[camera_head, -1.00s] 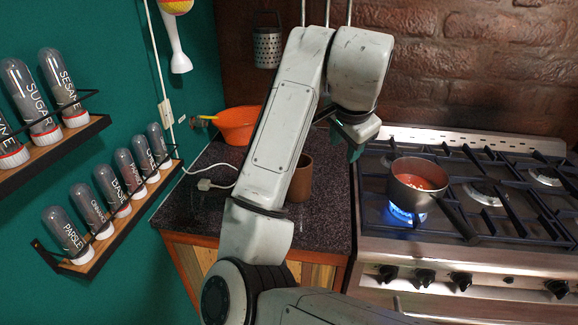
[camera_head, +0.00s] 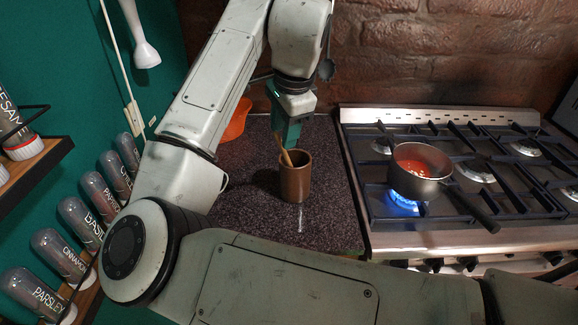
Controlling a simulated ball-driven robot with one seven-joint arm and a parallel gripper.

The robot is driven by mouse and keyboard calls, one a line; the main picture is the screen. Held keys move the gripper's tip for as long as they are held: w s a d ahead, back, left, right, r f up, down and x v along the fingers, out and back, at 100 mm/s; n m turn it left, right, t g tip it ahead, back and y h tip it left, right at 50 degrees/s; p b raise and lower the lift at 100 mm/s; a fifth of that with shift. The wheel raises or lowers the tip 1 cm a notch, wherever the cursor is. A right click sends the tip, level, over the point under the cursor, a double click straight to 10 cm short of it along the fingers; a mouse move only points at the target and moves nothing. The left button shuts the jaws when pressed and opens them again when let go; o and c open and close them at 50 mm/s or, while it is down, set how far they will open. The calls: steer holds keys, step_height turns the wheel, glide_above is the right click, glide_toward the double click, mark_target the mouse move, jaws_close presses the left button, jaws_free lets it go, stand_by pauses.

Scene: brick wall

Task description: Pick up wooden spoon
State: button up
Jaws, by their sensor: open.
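A brown cylindrical holder (camera_head: 295,182) stands upright on the dark speckled counter. A wooden spoon (camera_head: 284,153) stands in it, and its light handle leans up and left out of the rim. The spoon's lower part is hidden inside the holder. My gripper (camera_head: 288,140) points down just above the holder, with its green fingers close to the top of the handle. The gripper is open. I cannot tell whether the handle is between the fingers or beside them.
A gas stove (camera_head: 440,215) stands to the right, with a pot (camera_head: 420,185) of red food over a lit burner. An orange bowl (camera_head: 236,122) is partly hidden behind my arm. Spice jars (camera_head: 86,219) line the left wall.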

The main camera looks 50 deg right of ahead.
steer(key=p, duration=0.1)
glide_toward(290, 164)
steer(key=shift+w+a+f, duration=1.1)
steer(key=shift+w+f, duration=0.15)
steer(key=shift+f, duration=0.05)
jaws_close()
